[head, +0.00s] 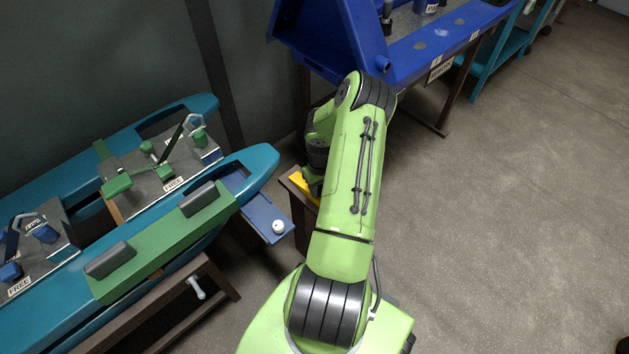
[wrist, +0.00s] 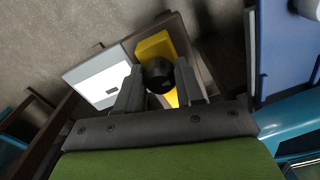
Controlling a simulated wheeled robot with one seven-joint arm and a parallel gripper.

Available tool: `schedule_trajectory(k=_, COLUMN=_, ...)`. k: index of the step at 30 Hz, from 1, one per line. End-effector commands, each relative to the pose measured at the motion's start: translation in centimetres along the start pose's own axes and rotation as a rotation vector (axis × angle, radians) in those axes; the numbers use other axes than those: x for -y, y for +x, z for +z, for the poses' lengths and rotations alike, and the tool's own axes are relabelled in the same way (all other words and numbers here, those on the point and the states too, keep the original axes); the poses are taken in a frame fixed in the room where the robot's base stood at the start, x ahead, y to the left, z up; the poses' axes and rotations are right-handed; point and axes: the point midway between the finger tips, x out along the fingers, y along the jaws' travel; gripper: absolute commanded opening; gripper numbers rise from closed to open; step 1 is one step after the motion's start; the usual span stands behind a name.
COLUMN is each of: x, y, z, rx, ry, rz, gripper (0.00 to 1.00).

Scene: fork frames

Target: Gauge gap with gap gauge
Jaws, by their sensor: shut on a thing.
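My gripper (wrist: 160,88) shows in the wrist view, its two dark fingers closed on either side of a black round piece (wrist: 157,74). I take this piece to be part of the gap gauge; most of the gauge's shape is hidden. A yellow block (wrist: 154,45) lies just beyond it, and more yellow shows below the black piece. In the head view the yellow block (head: 303,186) shows on a small brown stand, left of my green arm. My arm hides the fingertips there. I cannot tell which gap is to be gauged.
A blue table (head: 400,65) stands behind.

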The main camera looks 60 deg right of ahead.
Motion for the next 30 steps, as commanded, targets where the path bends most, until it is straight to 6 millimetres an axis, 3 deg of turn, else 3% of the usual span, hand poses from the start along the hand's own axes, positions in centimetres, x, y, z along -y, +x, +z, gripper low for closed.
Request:
schedule_trajectory(k=6, x=-0.1, y=0.2, z=0.7, rx=0.021, ry=0.004, rz=0.0, gripper=0.0)
schedule_trajectory(k=7, x=-0.2, y=0.2, z=0.7, rx=0.022, ry=0.004, rz=0.0, gripper=0.41)
schedule_trajectory(k=11, x=-0.2, y=0.2, z=0.6, rx=0.019, ry=0.004, rz=0.001, gripper=0.61)
schedule_trajectory(k=19, x=-0.1, y=0.0, z=0.4, rx=0.013, ry=0.003, rz=0.001, gripper=0.63)
schedule_trajectory(k=22, x=-0.1, y=-1.0, z=0.3, rx=0.011, ry=0.002, rz=0.003, gripper=0.63)
schedule_trajectory(k=30, x=-0.2, y=-8.4, z=0.2, rx=0.011, ry=0.003, rz=0.006, gripper=0.63)
